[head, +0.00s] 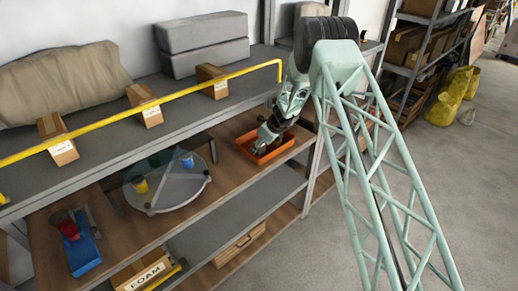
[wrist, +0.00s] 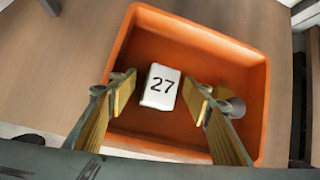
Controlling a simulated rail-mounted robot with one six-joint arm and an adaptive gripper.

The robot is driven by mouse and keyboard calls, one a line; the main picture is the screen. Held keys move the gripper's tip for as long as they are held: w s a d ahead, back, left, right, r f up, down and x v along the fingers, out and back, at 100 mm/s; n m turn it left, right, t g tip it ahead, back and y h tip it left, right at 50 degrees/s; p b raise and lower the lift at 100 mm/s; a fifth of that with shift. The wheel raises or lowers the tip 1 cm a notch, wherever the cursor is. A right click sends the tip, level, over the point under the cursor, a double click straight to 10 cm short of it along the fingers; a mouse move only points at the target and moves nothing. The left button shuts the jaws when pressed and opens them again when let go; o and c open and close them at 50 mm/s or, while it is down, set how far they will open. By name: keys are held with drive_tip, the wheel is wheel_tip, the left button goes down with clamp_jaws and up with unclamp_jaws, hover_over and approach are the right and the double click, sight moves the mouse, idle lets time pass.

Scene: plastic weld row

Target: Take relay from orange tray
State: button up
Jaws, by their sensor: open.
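The orange tray (wrist: 240,65) sits on a brown wooden shelf and shows from above in the wrist view. In the head view the orange tray (head: 284,150) is at the right end of the shelf, partly hidden by my arm. A white block marked 27 (wrist: 161,87), which looks like the relay, lies on the tray floor. My gripper (wrist: 163,90) is open, with one yellow-padded finger on each side of the block and gaps between. In the head view my gripper (head: 264,142) reaches down at the tray.
A round clear turntable (head: 170,190) with coloured cups stands left of the tray. A blue tray (head: 82,246) with a red item is further left. A yellow rail (head: 150,103) runs along the upper shelf's front, above this shelf. A shelf upright stands just right of the tray.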

drive_tip(key=shift+c, duration=0.2)
idle(0.3)
drive_tip(key=c, duration=1.1)
